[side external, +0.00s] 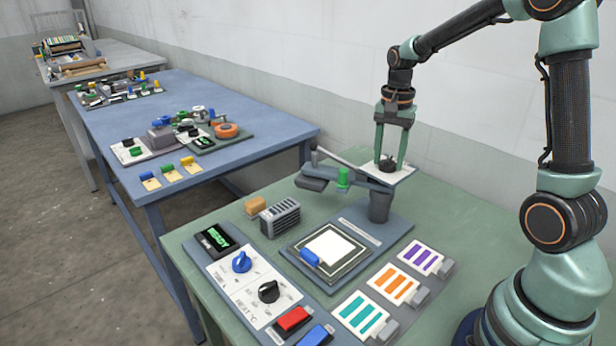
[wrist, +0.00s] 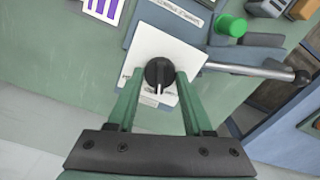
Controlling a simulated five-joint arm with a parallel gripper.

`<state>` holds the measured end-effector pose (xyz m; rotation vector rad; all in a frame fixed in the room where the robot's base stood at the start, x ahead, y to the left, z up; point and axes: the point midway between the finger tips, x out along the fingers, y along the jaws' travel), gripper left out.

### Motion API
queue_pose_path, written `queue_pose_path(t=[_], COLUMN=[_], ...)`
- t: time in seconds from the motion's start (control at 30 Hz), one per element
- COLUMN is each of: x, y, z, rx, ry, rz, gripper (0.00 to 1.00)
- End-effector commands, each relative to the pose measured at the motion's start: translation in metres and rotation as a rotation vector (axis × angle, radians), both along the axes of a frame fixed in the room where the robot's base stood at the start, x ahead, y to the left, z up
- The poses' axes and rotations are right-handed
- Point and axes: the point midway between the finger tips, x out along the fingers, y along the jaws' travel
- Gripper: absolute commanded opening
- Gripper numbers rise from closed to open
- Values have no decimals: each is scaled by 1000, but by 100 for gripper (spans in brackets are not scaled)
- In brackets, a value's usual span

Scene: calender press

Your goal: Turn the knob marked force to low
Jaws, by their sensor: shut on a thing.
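The black knob (wrist: 159,74) sits on a small white plate (wrist: 150,48) on top of the press. A pale pointer mark shows on the knob in the wrist view. My gripper (wrist: 160,84) has its two green fingers on either side of the knob, shut on it. In the side view my gripper (side external: 389,163) reaches straight down to the knob from above, and the plate (side external: 405,176) shows beneath it. The plate's lettering is too small or hidden to read, so the force mark cannot be made out.
The press has a long lever (wrist: 255,71) and a green knob (wrist: 230,25) beside the plate. A panel with a blue dial (side external: 241,262) and a black dial (side external: 268,291) lies at the front left. Colour-striped cards (side external: 397,286) lie at the right.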

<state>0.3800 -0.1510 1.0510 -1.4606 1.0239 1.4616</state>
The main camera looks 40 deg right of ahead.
Motion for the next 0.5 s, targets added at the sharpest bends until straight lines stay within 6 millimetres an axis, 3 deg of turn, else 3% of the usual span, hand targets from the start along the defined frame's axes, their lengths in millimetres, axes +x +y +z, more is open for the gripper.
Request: queue_pose_path(t=[0.5], x=[0], y=[0], z=[2], rx=[0], ry=[0], rz=[408], gripper=[0])
